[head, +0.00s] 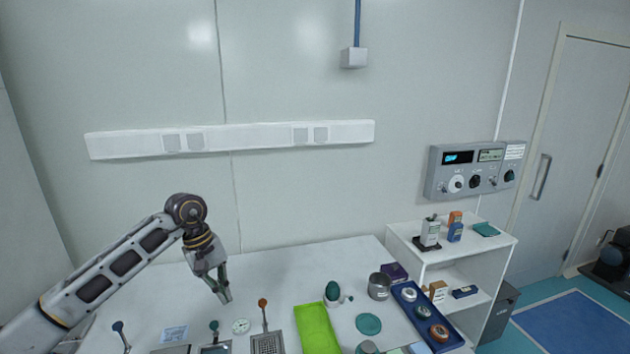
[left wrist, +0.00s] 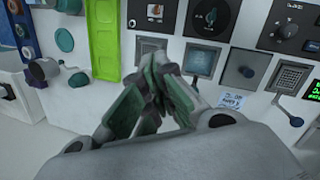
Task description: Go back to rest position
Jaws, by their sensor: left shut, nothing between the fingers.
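My left gripper (head: 224,296) hangs from the raised left arm, above the left part of the white table (head: 280,272). Its fingers point down and to the right. The fingers are shut and nothing is between them. In the left wrist view the green-padded fingertips of the same gripper (left wrist: 158,62) meet over the panels on the table. My right gripper is in neither view.
Levers and panels line the table's near side, with an orange-topped lever (head: 263,303) among them. A lime green tray (head: 316,328), a grey pot (head: 379,287) and a blue tray (head: 428,318) stand to the right. A white shelf (head: 458,257) adjoins the table. The table's back left is clear.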

